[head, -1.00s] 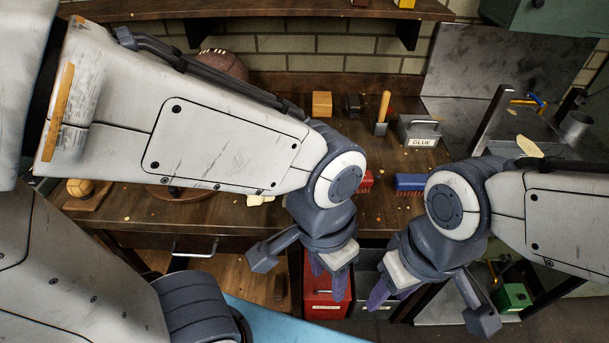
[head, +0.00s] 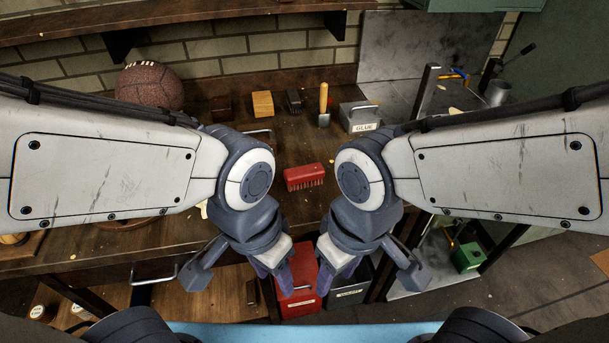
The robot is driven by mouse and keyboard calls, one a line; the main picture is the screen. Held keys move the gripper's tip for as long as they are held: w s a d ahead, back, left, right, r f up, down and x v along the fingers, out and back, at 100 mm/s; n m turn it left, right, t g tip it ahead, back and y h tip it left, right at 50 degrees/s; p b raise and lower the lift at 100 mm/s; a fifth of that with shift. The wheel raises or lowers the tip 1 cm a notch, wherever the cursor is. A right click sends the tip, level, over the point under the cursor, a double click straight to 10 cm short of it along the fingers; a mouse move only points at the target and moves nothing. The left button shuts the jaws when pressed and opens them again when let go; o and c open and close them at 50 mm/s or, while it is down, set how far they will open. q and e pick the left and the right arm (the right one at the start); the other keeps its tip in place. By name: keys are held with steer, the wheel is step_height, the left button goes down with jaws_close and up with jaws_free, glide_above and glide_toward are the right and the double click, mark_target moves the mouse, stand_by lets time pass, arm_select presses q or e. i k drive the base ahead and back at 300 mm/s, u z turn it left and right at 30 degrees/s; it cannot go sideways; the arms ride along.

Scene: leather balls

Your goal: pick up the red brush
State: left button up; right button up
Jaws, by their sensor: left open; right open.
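The red brush (head: 305,177) lies on the wooden workbench (head: 285,211), bristles facing the front edge. It shows whole in the gap between my two arms, with nothing touching it. My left gripper (head: 274,283) is open and empty, in front of the bench and below the brush in the picture. My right gripper (head: 335,284) is open and empty close beside it. Both point downward, and their fingertips overlap the view of the floor bins.
On the bench behind the brush stand a wooden block (head: 262,104), a wooden-handled tool (head: 323,105) and a glue box (head: 359,118). A brown leather ball (head: 149,86) is at the back left. A red bin (head: 299,293) and a dark bin (head: 346,288) stand below.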

mark_target(310, 174)
steer(key=z, duration=1.75)
steer(key=i, duration=1.3)
steer(key=u, duration=2.2)
